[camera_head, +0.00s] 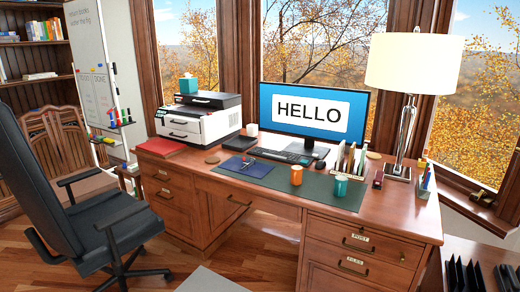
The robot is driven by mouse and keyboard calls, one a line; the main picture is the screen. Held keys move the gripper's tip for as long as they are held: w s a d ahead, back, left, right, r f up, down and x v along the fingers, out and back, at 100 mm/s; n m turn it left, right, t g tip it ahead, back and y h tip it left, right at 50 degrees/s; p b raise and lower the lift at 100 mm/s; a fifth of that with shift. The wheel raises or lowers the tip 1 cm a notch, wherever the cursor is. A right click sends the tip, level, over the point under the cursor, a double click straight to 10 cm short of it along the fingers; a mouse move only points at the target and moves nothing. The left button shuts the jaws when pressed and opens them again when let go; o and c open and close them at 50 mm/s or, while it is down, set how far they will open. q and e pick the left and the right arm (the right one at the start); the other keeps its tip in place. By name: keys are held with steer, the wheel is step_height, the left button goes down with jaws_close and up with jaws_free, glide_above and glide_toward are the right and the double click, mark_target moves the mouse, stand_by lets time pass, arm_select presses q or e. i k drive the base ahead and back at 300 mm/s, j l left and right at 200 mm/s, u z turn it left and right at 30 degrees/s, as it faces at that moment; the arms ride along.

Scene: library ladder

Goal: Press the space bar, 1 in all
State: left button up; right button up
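A dark keyboard (283,156) lies on the wooden desk in front of a monitor (314,108), which shows the word HELLO on a blue background. The keyboard is small and far off in the head view, so I cannot make out the space bar among its keys. Neither of my grippers shows in this view.
A blue folder with pens (243,167), an orange mug (296,175) and a teal mug (340,185) stand near the keyboard. A lamp (406,115) stands right, a printer (199,122) left. A black office chair (45,185) stands left of the desk.

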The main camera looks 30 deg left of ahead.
mark_target(265, 154)
steer(key=i+j+u, duration=0.2)
steer(key=i+j, duration=0.7)
steer(key=i+j+u, duration=0.2)
steer(key=i+j, duration=0.55)
steer(key=i, duration=0.15)
